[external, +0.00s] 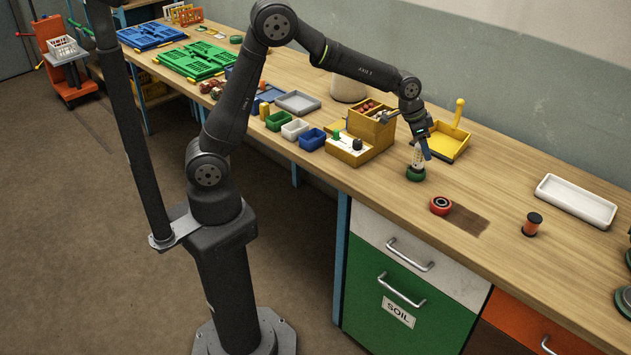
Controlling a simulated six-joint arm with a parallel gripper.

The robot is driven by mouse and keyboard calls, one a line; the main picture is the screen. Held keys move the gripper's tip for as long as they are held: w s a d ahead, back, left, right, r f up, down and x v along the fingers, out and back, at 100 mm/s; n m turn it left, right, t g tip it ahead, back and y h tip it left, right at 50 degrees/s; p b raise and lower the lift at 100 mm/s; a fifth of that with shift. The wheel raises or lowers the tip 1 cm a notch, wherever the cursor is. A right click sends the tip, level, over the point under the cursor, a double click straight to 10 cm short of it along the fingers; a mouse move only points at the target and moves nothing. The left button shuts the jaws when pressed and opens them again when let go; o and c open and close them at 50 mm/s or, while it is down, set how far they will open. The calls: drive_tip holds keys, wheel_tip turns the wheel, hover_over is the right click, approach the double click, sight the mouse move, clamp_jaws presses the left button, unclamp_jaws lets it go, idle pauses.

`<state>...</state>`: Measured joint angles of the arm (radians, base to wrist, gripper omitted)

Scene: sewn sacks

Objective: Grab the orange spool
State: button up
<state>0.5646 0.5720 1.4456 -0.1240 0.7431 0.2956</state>
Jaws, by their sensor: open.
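An orange spool (532,225) with dark ends stands upright on the wooden bench at the right, in front of the white tray. My gripper (418,160) is open and points down, well to the left of the spool and farther back. A pale upright piece on a green round base (415,174) stands right at my fingertips; I cannot tell whether they touch it. A red-orange ring with a dark centre (440,205) lies flat between my gripper and the spool.
A brown patch (469,220) lies beside the ring. A long white tray (576,201) is behind the spool. A yellow tray (447,145) and a yellow wooden box (370,135) stand near my gripper. Round green items (624,300) sit at the right edge.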

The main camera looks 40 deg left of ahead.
drive_tip(key=w+d+r+m+h, duration=0.1)
drive_tip(key=d+r, duration=0.1)
drive_tip(key=d, duration=0.5)
drive_tip(key=w+d+r+m+h, duration=0.1)
drive_tip(key=w+d+m, duration=0.1)
drive_tip(key=d, duration=0.5)
drive_tip(key=m+g+h, duration=0.1)
drive_tip(key=m+g, duration=0.1)
drive_tip(key=m, duration=0.2)
approach(532, 216)
drive_tip(key=x, duration=0.6)
drive_tip(key=shift+w+f, duration=0.25)
drive_tip(key=shift+w, duration=0.1)
drive_tip(key=x, duration=0.3)
drive_tip(key=shift+s+d+f, duration=0.2)
drive_tip(key=shift+s, duration=0.05)
drive_tip(key=shift+x, duration=0.9)
drive_tip(key=shift+r, duration=0.1)
drive_tip(key=c, duration=1.1)
drive_tip(key=shift+o, duration=0.2)
